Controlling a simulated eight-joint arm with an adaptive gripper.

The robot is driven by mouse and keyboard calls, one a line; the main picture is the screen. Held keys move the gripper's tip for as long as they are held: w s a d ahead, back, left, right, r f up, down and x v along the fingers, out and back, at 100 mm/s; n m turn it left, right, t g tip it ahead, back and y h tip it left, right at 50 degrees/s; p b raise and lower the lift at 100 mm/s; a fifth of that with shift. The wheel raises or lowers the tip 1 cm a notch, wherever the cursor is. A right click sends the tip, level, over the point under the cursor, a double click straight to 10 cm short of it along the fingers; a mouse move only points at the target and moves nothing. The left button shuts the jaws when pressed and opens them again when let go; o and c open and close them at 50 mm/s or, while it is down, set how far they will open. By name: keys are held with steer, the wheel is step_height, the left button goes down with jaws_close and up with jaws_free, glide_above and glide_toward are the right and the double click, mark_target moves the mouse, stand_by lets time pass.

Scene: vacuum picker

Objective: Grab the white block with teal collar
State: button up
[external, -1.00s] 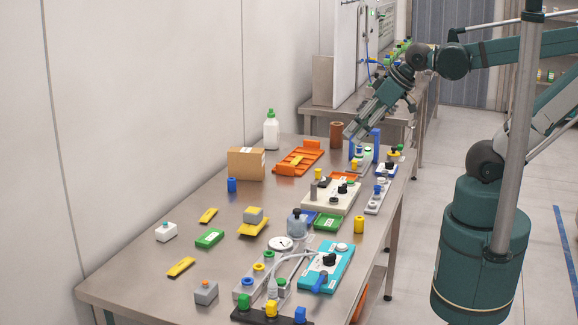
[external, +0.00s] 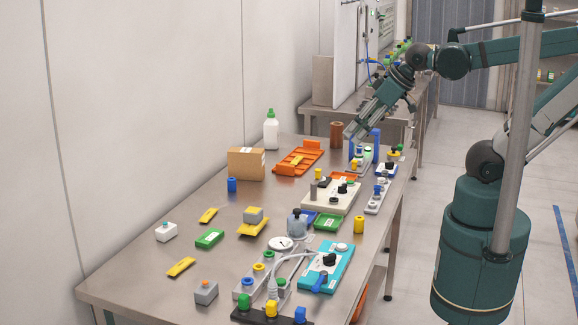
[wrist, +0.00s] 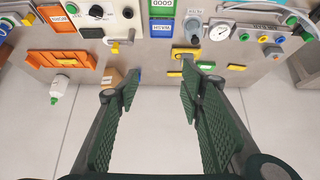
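The white block with a teal collar (external: 166,232) sits upright on the left part of the metal table in the external view, close to the wall side. I cannot pick it out in the wrist view. My gripper (external: 353,133) hangs above the far right end of the table, well away from the block. In the wrist view my gripper (wrist: 162,75) is open, with its two green padded fingers wide apart and nothing between them.
Near the block lie a green block (external: 209,238), yellow pieces (external: 181,267) and a grey block with an orange top (external: 206,292). A cardboard box (external: 246,163), an orange tray (external: 298,160) and a white bottle (external: 271,132) stand farther back. Devices crowd the table's right side.

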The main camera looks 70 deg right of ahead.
steer(key=shift+o, duration=0.3)
steer(key=w+a+r+m+g, duration=0.1)
steer(key=w+a+r+m, duration=0.15)
steer(key=w, duration=0.55)
steer(key=w+a+r+m+g, duration=0.1)
steer(key=w+a+r+m, duration=0.15)
steer(key=w, duration=0.55)
steer(key=m+g, duration=0.5)
steer(key=m, duration=1)
glide_above(167, 224)
step_height(167, 224, down, 27)
steer(key=shift+w+a+f, duration=0.25)
steer(key=shift+f, duration=0.25)
